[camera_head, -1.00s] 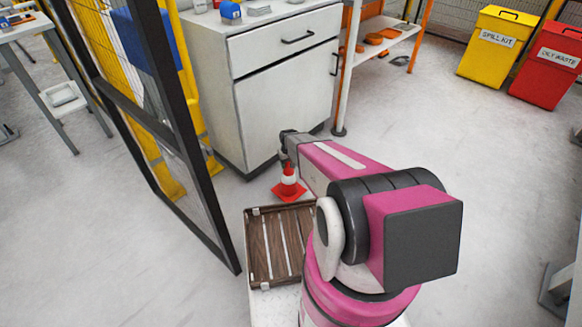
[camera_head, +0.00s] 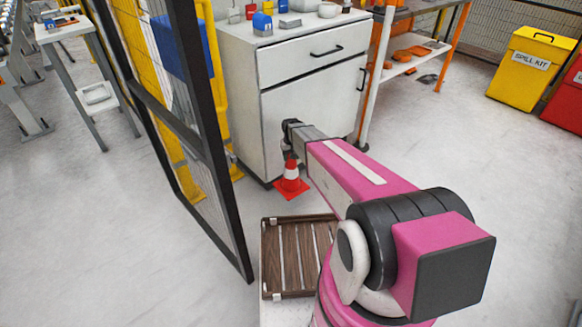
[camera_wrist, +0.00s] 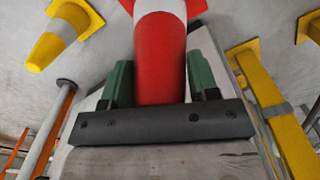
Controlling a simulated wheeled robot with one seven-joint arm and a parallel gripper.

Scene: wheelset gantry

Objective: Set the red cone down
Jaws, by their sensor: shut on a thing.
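The red cone (camera_head: 291,181) with a white band hangs upright below my gripper (camera_head: 290,147) in the head view, in front of the grey cabinet. In the wrist view the cone (camera_wrist: 160,58) sits between the two green fingers of my gripper (camera_wrist: 160,85), which is shut on its narrow end. The cone's base runs out of the top of the wrist view. I cannot tell whether the base touches the floor.
A slatted brown tray (camera_head: 266,262) lies nearer me. The cabinet (camera_head: 300,112) stands close behind the cone. A black-framed mesh panel (camera_head: 212,155) is at left. A yellow cone (camera_wrist: 52,45) shows in the wrist view. Open floor (camera_head: 455,150) lies right.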

